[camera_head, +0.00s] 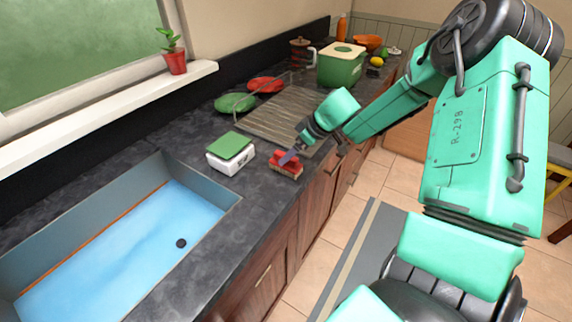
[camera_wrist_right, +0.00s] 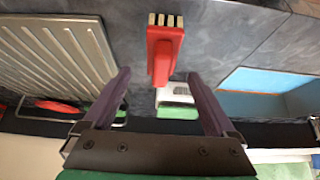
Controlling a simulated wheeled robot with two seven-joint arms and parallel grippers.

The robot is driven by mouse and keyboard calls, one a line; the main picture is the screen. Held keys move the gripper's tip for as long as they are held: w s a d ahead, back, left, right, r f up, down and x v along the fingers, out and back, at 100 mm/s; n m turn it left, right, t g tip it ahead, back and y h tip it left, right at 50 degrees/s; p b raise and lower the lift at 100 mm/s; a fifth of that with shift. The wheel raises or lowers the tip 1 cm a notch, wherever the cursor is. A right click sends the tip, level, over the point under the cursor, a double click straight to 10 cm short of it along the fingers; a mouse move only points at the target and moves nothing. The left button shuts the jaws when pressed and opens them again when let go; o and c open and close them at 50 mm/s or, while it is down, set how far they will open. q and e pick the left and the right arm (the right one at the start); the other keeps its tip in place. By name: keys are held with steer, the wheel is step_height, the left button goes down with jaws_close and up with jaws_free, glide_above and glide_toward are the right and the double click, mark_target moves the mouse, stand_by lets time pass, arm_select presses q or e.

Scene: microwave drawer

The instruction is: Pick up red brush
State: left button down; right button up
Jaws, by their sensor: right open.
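My left gripper is not in view.
The sink (camera_head: 120,240) lies to the left. A ribbed drainboard (camera_head: 280,120), green and red plates (camera_head: 235,103) and a green container (camera_head: 340,68) are further back.

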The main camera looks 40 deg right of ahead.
mark_target(281, 153)
steer(key=x, duration=0.6)
steer(key=shift+w+a+f, duration=0.1)
steer(key=shift+a, duration=0.05)
steer(key=shift+w+f, duration=0.15)
steer(key=shift+w, duration=0.1)
jaws_close()
step_height(281, 153, up, 10)
steer(key=shift+s+r+p, duration=0.1)
steer(key=shift+r+p, duration=0.05)
steer(key=shift+p, duration=0.2)
